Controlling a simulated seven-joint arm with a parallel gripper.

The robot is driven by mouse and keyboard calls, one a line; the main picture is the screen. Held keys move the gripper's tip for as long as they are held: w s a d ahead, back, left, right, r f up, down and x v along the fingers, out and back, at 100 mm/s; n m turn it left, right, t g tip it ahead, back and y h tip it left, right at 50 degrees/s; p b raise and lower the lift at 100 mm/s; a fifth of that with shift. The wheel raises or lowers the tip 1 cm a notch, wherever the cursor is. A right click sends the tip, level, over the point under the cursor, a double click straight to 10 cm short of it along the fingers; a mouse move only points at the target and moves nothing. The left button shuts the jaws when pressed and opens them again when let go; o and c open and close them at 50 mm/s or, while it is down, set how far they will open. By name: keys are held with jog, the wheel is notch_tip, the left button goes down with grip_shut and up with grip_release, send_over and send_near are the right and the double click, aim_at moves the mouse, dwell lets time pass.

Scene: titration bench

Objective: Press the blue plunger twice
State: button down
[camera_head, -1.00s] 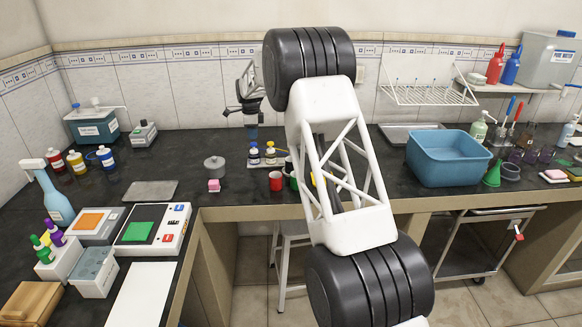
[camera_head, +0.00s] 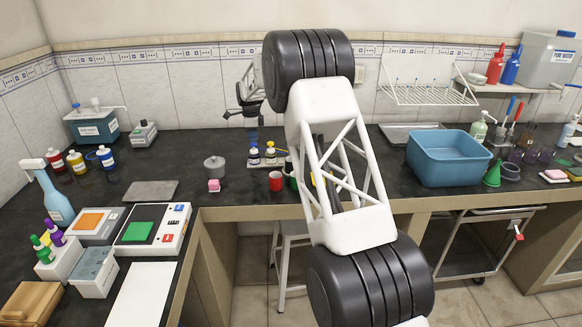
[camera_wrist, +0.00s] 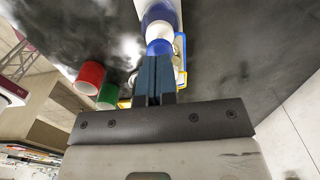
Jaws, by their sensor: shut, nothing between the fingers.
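My gripper (camera_head: 253,138) is shut and empty, pointing down just above the blue plunger. In the wrist view the shut fingers (camera_wrist: 155,72) overlap the lower edge of the blue top (camera_wrist: 159,47). I cannot tell whether the fingertips touch it. The fingers hide part of the bottle.
A red cup (camera_head: 276,181) and a partly hidden green cup (camera_head: 293,182) stand in front of the bottles. A grey weight (camera_head: 214,167) and a pink block (camera_head: 214,186) are to the left. My arm hides the bench to the right; the bench behind the bottles is clear.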

jog(key=shift+f, duration=1.25)
jog(key=shift+r, duration=1.8)
jog(key=shift+r, duration=0.1)
jog(key=shift+r, duration=2.95)
jog(key=shift+d+r, duration=0.1)
